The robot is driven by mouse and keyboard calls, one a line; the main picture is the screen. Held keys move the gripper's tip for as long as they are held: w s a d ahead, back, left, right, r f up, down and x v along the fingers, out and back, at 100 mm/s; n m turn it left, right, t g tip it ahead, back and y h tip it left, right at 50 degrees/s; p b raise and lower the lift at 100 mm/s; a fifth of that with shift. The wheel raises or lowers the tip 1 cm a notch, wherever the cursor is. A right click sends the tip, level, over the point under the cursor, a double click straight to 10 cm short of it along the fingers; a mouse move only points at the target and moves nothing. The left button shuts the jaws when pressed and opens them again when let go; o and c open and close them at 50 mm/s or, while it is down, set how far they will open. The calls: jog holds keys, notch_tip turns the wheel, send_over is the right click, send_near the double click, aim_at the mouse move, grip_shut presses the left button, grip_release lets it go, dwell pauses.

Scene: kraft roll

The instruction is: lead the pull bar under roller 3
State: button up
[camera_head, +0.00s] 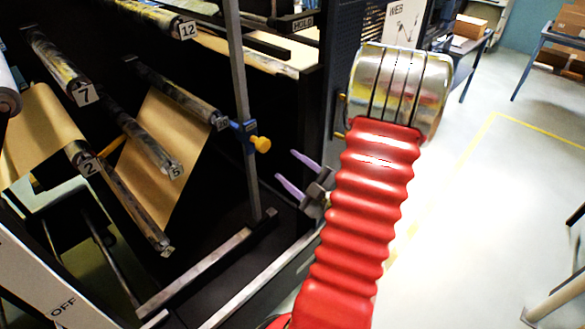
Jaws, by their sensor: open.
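My gripper (288,168) has two purple fingers, spread apart and empty, pointing left toward the machine. A yellow knob (262,144) with a blue fitting (245,128) is up and left of the fingertips, apart from them, by a grey upright post. I cannot tell whether it is the end of the pull bar. Brown kraft paper (160,150) hangs in a sheet between an upper roller and a lower roller (135,207). The number plates on these two rollers are too small to read surely, so I cannot tell which is roller 3.
Rollers 2 (86,165), 5 (150,142), 7 (58,62) and 12 (150,14) show at left. The grey post (243,100) stands between gripper and rollers. Metal rails (205,270) run below. Open floor (480,210) lies at right. My red arm hides part of the machine's side.

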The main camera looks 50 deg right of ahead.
aim_at(265, 147)
jog(key=shift+w, duration=0.15)
jog(key=shift+x, duration=6.8)
jog(key=shift+c, duration=0.4)
grip_shut()
jog(key=o, duration=0.5)
grip_release()
jog(key=d+v, duration=0.2)
jog(key=v, duration=0.6)
jog(key=shift+s+a, duration=0.6)
jog(key=shift+a, duration=0.05)
